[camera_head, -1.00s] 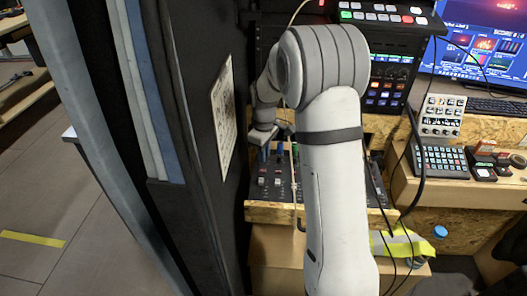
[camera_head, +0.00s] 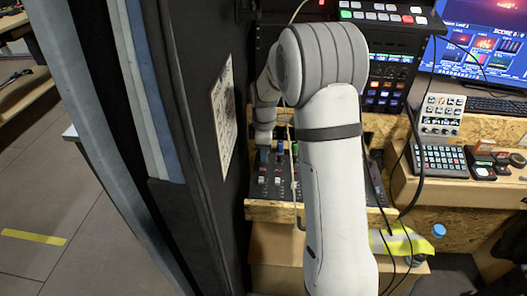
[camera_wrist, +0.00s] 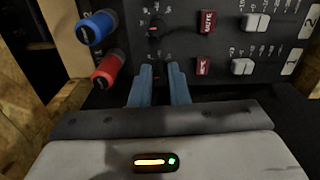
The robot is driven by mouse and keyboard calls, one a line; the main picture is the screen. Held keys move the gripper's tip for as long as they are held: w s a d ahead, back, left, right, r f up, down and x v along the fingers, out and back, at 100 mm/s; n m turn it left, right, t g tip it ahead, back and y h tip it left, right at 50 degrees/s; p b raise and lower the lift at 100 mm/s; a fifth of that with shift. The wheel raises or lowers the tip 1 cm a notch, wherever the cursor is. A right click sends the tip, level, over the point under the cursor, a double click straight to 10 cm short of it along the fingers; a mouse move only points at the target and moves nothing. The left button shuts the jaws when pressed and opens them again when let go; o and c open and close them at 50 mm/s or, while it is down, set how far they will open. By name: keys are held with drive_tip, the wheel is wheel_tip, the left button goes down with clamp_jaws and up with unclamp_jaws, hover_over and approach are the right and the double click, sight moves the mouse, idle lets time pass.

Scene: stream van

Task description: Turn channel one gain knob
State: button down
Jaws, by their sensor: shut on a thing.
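The dark mixer panel (camera_head: 285,187) sits in a wooden frame behind my arm, and its face fills the top of the wrist view (camera_wrist: 225,45). My gripper (camera_wrist: 158,80) has its two blue-grey fingers around the small dark channel one gain knob (camera_wrist: 158,69), mostly hidden between the tips. This knob is in the row marked 1, with a red plug (camera_wrist: 108,69) on its left and a red button (camera_wrist: 203,66) on its right. In the head view my gripper (camera_head: 263,157) points down at the panel's left part.
A second black knob (camera_wrist: 155,30) and a blue plug (camera_wrist: 97,27) lie in the neighbouring row. White faders (camera_wrist: 243,66) are to the right. A dark wall (camera_head: 215,190) stands close on the left, and cables (camera_head: 408,150) hang on the right.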

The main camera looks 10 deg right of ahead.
drive_tip(key=c, duration=1.4)
unclamp_jaws()
drive_tip(key=shift+r, duration=3.9)
